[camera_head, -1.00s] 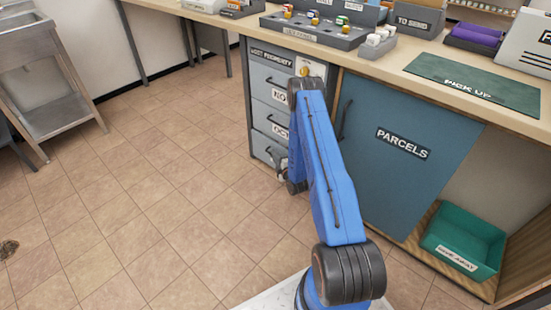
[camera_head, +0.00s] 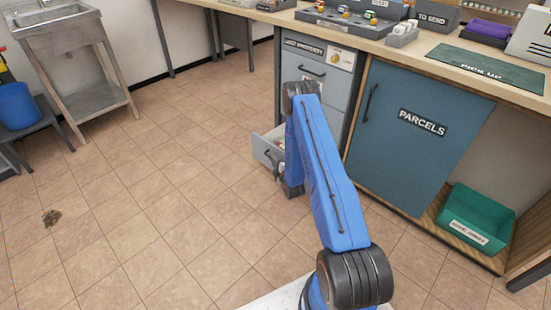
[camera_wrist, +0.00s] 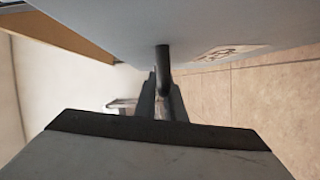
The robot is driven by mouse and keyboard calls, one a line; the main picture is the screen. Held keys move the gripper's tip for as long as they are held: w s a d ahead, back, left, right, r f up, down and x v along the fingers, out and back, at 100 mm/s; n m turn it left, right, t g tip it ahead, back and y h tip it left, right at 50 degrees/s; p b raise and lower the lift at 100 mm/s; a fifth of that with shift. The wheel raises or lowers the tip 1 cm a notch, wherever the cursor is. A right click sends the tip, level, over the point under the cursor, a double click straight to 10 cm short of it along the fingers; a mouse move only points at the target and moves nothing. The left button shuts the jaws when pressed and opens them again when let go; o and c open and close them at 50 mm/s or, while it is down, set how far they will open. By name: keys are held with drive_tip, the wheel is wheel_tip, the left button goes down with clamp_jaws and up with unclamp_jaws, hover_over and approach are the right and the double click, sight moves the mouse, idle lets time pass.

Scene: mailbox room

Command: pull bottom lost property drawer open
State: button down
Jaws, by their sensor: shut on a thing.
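The lost property cabinet (camera_head: 343,95) is grey, under the counter. In the wrist view the drawer's pale grey front (camera_wrist: 120,30) fills the top, with part of a label at the right. The dark bar handle (camera_wrist: 163,60) runs down from it between the fingers of my gripper (camera_wrist: 163,100). My gripper is shut on this handle. In the head view it is mostly hidden behind my arm.
The blue parcels door (camera_head: 420,125) is shut, right of the drawers. A green bin (camera_head: 478,220) sits on the low shelf at the right. A sink stand (camera_head: 85,70) and a blue bucket (camera_head: 16,106) are at the left. The tiled floor before the drawer is clear.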

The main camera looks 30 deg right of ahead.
drive_tip(key=shift+s+a, duration=0.25)
drive_tip(key=shift+a, duration=0.3)
drive_tip(key=shift+s+a, duration=0.2)
drive_tip(key=shift+a, duration=0.35)
drive_tip(key=c, duration=1.8)
unclamp_jaws()
drive_tip(key=shift+c, duration=0.2)
drive_tip(key=s+r, duration=0.1)
drive_tip(key=s, duration=1.6)
drive_tip(key=shift+s+a+r, duration=0.15)
drive_tip(key=shift+a, duration=0.15)
